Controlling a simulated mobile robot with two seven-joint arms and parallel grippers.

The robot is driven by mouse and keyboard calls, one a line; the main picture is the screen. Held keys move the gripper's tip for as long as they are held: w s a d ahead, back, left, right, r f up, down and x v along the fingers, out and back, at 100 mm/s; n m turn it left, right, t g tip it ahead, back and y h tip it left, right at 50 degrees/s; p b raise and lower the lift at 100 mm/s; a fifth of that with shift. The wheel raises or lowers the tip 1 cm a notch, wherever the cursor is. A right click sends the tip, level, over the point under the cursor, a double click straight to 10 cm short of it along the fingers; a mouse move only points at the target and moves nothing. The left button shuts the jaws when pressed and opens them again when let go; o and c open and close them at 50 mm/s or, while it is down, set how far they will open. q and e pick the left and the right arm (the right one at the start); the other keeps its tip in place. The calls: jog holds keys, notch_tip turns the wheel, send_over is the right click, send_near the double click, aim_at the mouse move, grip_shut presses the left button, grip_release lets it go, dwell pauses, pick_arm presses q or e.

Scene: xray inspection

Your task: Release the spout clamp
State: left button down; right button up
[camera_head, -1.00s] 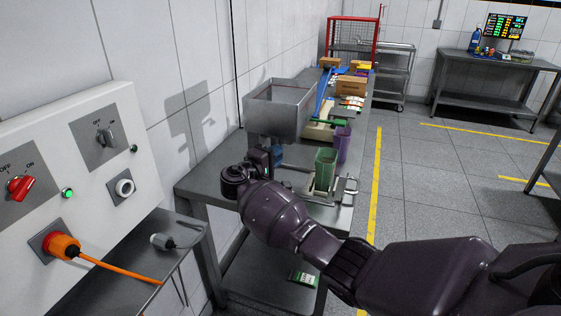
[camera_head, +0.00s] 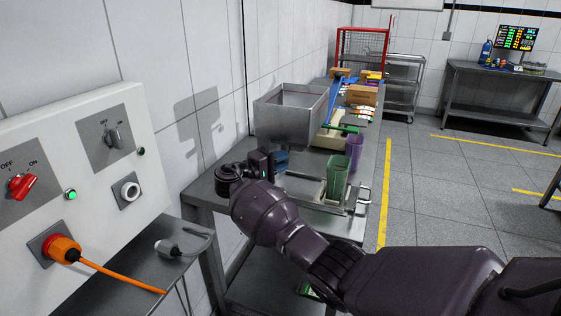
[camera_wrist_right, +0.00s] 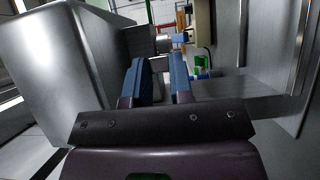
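A grey metal hopper (camera_head: 288,124) stands at the near end of the long bench. It also fills the left of the right wrist view (camera_wrist_right: 70,70). A short metal spout (camera_wrist_right: 163,44) with a small blue part (camera_wrist_right: 181,38), possibly the clamp, shows beyond my fingertips in the wrist view. My right gripper (camera_wrist_right: 156,68) is open, its two blue fingers apart with a gap and nothing clearly held between them. In the head view the right gripper (camera_head: 279,160) is below the hopper, mostly hidden by my wrist. My left gripper is not in view.
A control panel (camera_head: 85,190) with a red switch and an orange plug and cable is at left. The floor right of the bench is clear.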

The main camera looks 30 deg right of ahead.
jog(key=o, duration=0.4)
jog(key=shift+o, duration=0.2)
jog(key=s+a, duration=0.1)
jog(key=a, duration=0.9)
jog(key=shift+s+a, duration=0.35)
jog(key=shift+s, duration=0.05)
